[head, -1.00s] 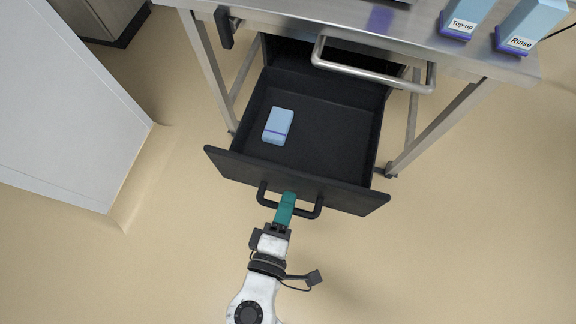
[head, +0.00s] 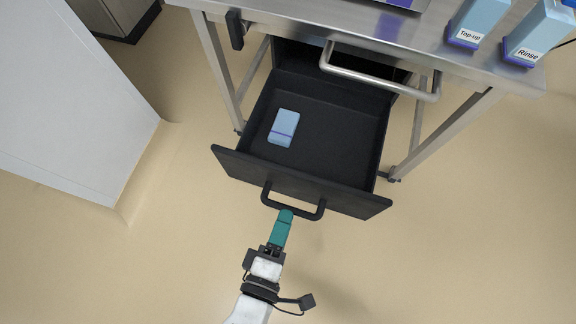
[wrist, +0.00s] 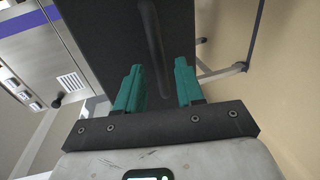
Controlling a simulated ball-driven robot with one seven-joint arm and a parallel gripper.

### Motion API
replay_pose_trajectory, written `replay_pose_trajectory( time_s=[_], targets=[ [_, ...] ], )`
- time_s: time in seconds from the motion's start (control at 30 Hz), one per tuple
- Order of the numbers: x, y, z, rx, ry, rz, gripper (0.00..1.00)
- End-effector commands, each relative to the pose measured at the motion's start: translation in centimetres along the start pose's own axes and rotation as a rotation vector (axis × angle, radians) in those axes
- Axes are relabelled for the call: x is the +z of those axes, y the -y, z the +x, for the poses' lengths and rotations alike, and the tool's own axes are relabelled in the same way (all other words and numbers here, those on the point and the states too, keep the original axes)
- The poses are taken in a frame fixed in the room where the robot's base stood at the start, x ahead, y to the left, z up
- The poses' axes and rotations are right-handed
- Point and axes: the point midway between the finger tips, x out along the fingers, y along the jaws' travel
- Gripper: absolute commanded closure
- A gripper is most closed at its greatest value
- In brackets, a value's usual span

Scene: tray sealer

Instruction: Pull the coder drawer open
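The coder drawer (head: 330,160) is pulled well out from under the steel table, and its dark inside is in view. Its black front panel (head: 345,198) carries a black bar handle (head: 293,211), which also shows in the wrist view (wrist: 152,45). A light blue box with a darker stripe (head: 284,128) lies in the drawer. My gripper (head: 286,214) has teal fingers and is just in front of the handle. In the wrist view the fingers (wrist: 160,80) stand apart with the handle ahead of the gap, and nothing is held between them.
The steel table (head: 380,40) has a tubular rail (head: 380,76) above the drawer. Bottles labelled Top-up (head: 476,22) and Rinse (head: 538,34) stand at its right edge. A pale cabinet (head: 70,100) stands at left. The floor around my arm is clear.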

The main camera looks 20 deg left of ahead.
Motion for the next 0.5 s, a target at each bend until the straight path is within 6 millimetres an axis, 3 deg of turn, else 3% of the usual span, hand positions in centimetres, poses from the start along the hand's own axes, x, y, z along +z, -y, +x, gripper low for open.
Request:
replay_pose_trajectory(
  time_s=[0.2,0.5],
  targets=[
    [0.1,-0.2,-4.2,-0.001,0.000,0.000,0.62],
    [0.0,0.0,-6.5,0.000,0.001,0.000,0.62]
  ],
)
